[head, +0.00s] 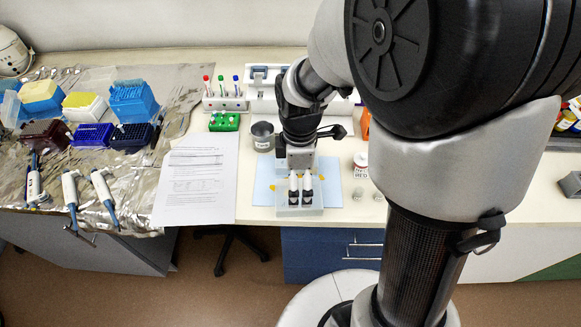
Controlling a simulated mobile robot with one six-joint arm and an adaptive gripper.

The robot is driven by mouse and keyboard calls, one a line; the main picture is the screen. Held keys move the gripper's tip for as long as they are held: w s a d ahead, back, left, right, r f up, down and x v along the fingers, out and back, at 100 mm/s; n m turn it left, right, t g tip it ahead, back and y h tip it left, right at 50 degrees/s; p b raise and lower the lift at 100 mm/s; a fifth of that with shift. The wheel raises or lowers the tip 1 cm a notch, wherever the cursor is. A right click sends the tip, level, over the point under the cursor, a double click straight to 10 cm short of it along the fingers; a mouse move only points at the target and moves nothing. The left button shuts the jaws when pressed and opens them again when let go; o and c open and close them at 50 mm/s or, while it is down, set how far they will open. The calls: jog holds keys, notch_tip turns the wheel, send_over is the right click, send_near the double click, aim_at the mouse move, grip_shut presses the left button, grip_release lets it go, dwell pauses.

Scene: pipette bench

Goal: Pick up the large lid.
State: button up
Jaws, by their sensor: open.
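I cannot make out a thing that is clearly the large lid in the head view; my arm and gripper cover part of the bench. My gripper (301,160) points down over the light blue mat (263,186), just behind a clear rack (299,211) holding two dark bottles with white tips (307,184). Its fingertips are small and partly hidden, but it is open, and I see nothing held in it. A small white jar (361,171) with red lettering and a pale top stands right of the mat.
Two small clear pieces (357,194) sit near the bench's front edge. Printed paper (196,180) lies left of the mat. A tube rack (224,101) and green block (224,122) stand behind. Pipettes (71,190) and tip boxes (134,101) crowd the foil at left.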

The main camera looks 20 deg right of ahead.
jog(key=f+b, duration=0.1)
jog(key=f, duration=0.1)
jog(key=f+b, duration=0.1)
jog(key=f, duration=0.1)
jog(key=f+b, duration=0.1)
jog(key=f, duration=0.2)
jog(key=shift+w+d, duration=0.25)
jog(key=shift+r, duration=0.1)
jog(key=shift+c, duration=0.4)
jog(key=c, duration=0.9)
